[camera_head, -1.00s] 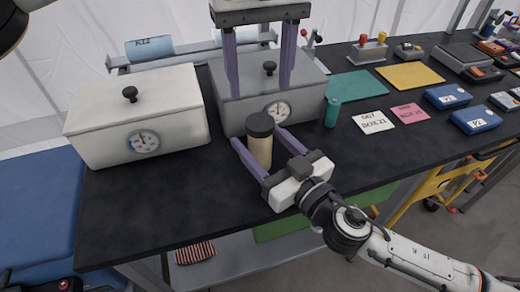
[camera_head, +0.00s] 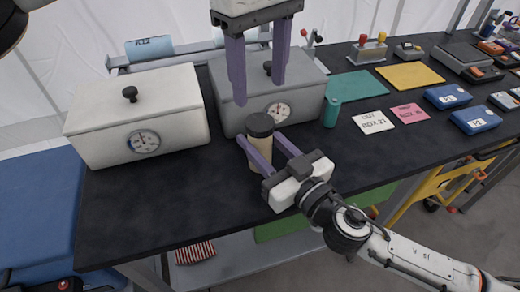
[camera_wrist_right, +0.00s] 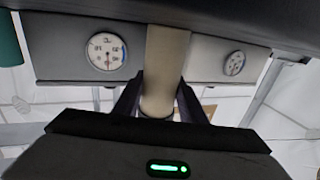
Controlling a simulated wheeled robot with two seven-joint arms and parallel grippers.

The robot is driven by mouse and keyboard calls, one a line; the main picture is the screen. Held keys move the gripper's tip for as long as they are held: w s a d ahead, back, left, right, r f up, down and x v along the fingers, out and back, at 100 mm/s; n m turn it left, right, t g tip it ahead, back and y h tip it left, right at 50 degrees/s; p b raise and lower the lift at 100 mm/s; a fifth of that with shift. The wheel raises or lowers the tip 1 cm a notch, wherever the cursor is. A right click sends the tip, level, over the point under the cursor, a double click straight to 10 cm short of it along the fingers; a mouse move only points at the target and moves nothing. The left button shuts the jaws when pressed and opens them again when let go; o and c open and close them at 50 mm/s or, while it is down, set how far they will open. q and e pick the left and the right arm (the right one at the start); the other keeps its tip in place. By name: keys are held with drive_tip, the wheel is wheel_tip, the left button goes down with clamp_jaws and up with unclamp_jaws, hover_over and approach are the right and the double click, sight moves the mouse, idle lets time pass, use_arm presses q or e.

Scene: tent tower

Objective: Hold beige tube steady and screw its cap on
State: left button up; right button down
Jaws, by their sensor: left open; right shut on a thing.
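The beige tube (camera_head: 257,157) stands upright near the front middle of the black table, with a dark cap (camera_head: 260,124) on its top. I cannot tell how tightly the cap sits. My right gripper (camera_head: 262,141) is shut on the tube, with a purple finger on either side. In the right wrist view the tube (camera_wrist_right: 163,80) shows between both fingers; the cap is not clear there. My left gripper (camera_head: 258,94) is open and empty, its fingers pointing down above the cap and apart from it.
A grey box (camera_head: 232,110) with a gauge stands close behind the tube, and a white box (camera_head: 105,125) to its left. A teal cylinder (camera_head: 331,112) stands to the right, near two labelled cards. The table front left of the tube is clear.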

sight(260, 122)
use_arm(q)
drive_tip(key=n, duration=2.2)
drive_tip(key=shift+f, duration=4.05)
